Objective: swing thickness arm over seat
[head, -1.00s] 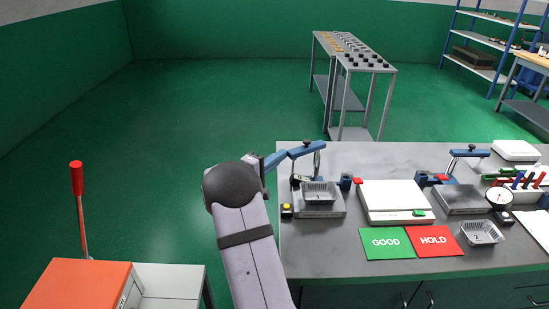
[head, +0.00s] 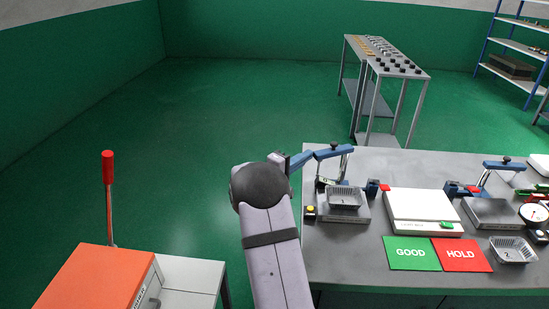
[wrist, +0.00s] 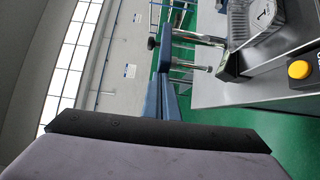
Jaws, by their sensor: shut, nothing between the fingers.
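The blue thickness arm (head: 303,159), with a black knob (head: 335,147), stands raised at the left gauge stand. A foil tray (head: 345,197) sits on the seat (head: 327,214) of that stand. The blue arm also shows in the wrist view (wrist: 166,85), with bright metal rods beside it and part of the foil tray (wrist: 262,18) at top right. My gripper (head: 279,160) is shut and empty at the left end of the blue arm, partly hidden behind my dark wrist joint. Whether it touches the blue arm cannot be told.
A yellow button (head: 310,210) is at the stand's left. A white scale (head: 422,212), green GOOD mat (head: 411,254), red HOLD mat (head: 461,255), second foil tray (head: 512,250) and second gauge stand (head: 490,212) lie to the right. An orange box with a red lever (head: 108,180) stands at left.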

